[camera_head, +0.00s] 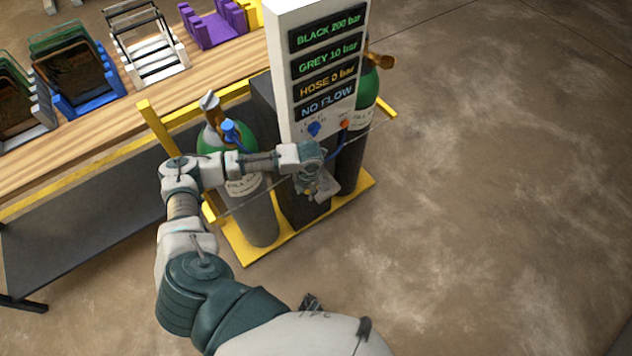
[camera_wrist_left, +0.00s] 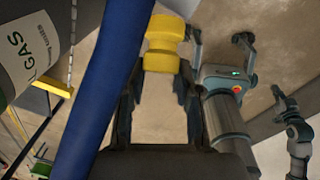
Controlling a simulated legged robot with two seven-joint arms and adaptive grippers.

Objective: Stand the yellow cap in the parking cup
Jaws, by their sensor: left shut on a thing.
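The yellow cap (camera_wrist_left: 163,45) is a short, waisted yellow piece at the top of the left wrist view. My left gripper (camera_wrist_left: 161,66) is shut on it, with one dark finger on each side. In the head view my left gripper (camera_head: 311,186) is in front of the grey panel post, below its knobs, and hides part of what is behind it. I cannot make out the cap in the head view. I cannot pick out the parking cup in either view.
A panel post (camera_head: 321,70) with lit readouts stands between two green-topped gas cylinders (camera_head: 258,205) on a yellow-framed rack (camera_head: 247,249). A blue hose (camera_wrist_left: 105,90) runs close beside my left gripper. A wooden bench (camera_head: 95,145) holds several coloured racks.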

